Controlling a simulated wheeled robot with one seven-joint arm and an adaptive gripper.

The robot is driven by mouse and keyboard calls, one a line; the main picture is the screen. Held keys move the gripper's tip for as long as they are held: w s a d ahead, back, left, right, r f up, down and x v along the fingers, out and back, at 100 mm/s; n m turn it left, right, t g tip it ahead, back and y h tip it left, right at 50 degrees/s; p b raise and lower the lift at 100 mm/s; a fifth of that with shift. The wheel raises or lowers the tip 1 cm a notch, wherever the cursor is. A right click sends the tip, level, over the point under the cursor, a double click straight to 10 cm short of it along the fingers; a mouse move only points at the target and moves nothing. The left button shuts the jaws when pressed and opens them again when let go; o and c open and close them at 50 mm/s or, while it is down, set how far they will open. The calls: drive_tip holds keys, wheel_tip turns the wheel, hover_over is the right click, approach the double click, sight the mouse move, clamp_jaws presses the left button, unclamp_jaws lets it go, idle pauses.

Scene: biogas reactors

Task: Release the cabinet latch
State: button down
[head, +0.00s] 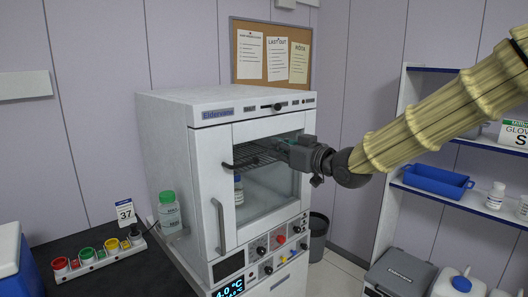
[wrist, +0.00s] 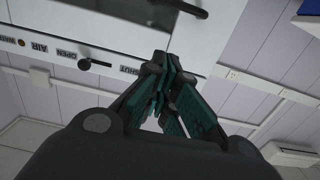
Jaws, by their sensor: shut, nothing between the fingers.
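The white cabinet (head: 165,130) stands on the dark bench with its glass-fronted door (head: 270,190) looking closed. In the wrist view the latch (wrist: 84,63) lies left of the fingers, between the OPEN and SHUT lettering. My gripper (head: 278,143) is in front of the door's upper right part, below the latch. In the wrist view my gripper (wrist: 160,62) has its fingertips together, empty, apart from the latch. The gripper hides part of the door.
A vertical grey handle (head: 220,225) is on the door's left. Knobs (head: 281,239) line the panel below. Shelves with a blue tray (head: 436,180) are right. A bin (head: 318,237) stands behind the cabinet.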

drive_tip(key=w+a+f+p, duration=0.4)
drive_tip(key=w+a+p, duration=0.1)
drive_tip(key=w, duration=0.3)
drive_tip(key=shift+a+f+p, duration=0.25)
drive_tip(key=shift+a+p, duration=0.1)
drive_tip(key=shift+a, duration=0.4)
